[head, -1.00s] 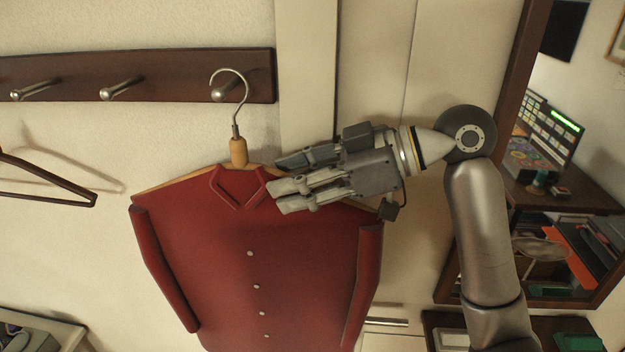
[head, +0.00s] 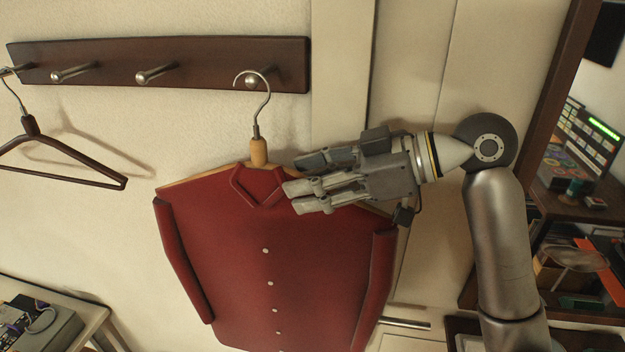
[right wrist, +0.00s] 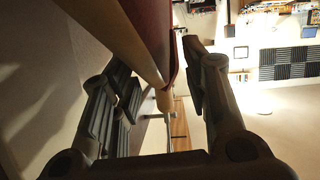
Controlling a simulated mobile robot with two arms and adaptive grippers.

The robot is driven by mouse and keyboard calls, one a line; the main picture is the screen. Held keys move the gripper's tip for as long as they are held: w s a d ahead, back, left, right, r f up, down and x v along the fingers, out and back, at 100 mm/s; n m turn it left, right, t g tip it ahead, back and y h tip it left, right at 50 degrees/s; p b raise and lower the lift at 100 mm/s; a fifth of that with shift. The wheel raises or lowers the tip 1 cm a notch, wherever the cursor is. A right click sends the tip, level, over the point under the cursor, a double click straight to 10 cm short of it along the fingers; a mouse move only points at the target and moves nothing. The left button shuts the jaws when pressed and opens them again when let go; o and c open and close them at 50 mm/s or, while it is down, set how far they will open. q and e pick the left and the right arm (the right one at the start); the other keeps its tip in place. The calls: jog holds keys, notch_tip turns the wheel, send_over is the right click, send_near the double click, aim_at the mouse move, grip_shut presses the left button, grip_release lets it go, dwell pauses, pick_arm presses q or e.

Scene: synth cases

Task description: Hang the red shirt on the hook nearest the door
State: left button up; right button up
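The red shirt (head: 235,240) is on a wooden hanger (head: 259,152) with a metal hook. This hook curves closely over the rightmost peg (head: 251,80) of the dark rack (head: 205,70), with the peg's knob inside the curve. Whether the peg bears the weight I cannot tell. My right gripper (head: 303,180) is beside the collar at the hanger's right shoulder. In the right wrist view its fingers (right wrist: 160,95) stand apart, with the hanger's wooden bar (right wrist: 110,38) running between them and a gap visible. The left gripper is not in view.
A dark empty hanger (head: 45,145) hangs at the rack's left. Two pegs between (head: 155,73) are bare. A pale door-like panel (head: 415,90) with a silver bar handle is right of the rack. A cluttered low table (head: 75,315) stands at lower left, dark shelves (head: 540,220) at right.

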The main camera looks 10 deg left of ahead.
jog(key=o, duration=0.3)
jog(key=shift+o, duration=0.2)
